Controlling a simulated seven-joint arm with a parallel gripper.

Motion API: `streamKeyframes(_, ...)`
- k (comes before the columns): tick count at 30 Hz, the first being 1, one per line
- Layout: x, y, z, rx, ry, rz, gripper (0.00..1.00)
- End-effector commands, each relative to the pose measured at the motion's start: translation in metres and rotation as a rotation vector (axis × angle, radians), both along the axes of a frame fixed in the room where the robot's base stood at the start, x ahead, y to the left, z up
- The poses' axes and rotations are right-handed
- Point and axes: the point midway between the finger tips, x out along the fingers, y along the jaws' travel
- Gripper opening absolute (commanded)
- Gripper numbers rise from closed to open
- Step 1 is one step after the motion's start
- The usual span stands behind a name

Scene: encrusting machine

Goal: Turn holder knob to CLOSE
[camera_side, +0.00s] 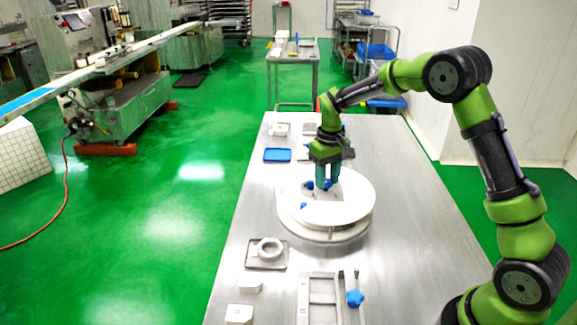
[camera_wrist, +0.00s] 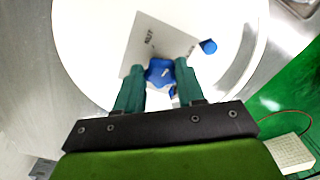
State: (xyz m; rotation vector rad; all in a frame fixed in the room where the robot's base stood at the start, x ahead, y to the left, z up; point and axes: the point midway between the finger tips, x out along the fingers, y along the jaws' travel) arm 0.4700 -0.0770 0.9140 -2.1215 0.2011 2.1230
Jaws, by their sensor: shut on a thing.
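The holder knob is a blue knob (camera_wrist: 160,72) on a grey metal plate (camera_wrist: 150,42) with dark lettering, in the wrist view. The lettering is too small to read surely. My gripper (camera_wrist: 160,78) has teal fingers on both sides of the knob and is shut on it. In the side view my gripper (camera_side: 326,182) points down over the white round disc (camera_side: 345,208) on the table, with blue showing at its fingertips. The fingers partly hide the knob there. Which way the knob is turned cannot be told.
Another blue knob (camera_wrist: 208,46) sits beside the plate. On the steel table (camera_side: 230,290) are a blue tray (camera_side: 277,155), a white ring part (camera_side: 267,249), white blocks (camera_side: 240,313) and a blue star-shaped knob (camera_side: 354,299) at the front. The table right of the disc is clear.

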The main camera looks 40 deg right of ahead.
Motion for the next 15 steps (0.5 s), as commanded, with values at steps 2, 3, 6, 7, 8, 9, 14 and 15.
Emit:
streamKeyframes(2, 0.0009, -0.0008, 0.0017, 0.000, -0.004, 0.036, 0.00)
streamKeyframes(3, 0.0009, -0.0008, 0.0017, 0.000, -0.005, 0.057, 0.00)
streamKeyframes(6, 0.0009, -0.0006, 0.0017, 0.000, -0.005, 0.108, 0.00)
streamKeyframes(7, 0.0010, -0.0007, 0.0017, -0.001, -0.005, 0.123, 0.00)
streamKeyframes(8, 0.0010, -0.0009, 0.0018, -0.001, -0.005, 0.138, 0.00)
streamKeyframes(9, 0.0009, -0.0011, 0.0018, -0.001, -0.005, 0.158, 0.00)
streamKeyframes(14, 0.0010, -0.0012, 0.0019, 0.000, -0.005, 0.237, 0.00)
streamKeyframes(15, 0.0010, -0.0011, 0.0019, 0.000, -0.005, 0.257, 0.00)
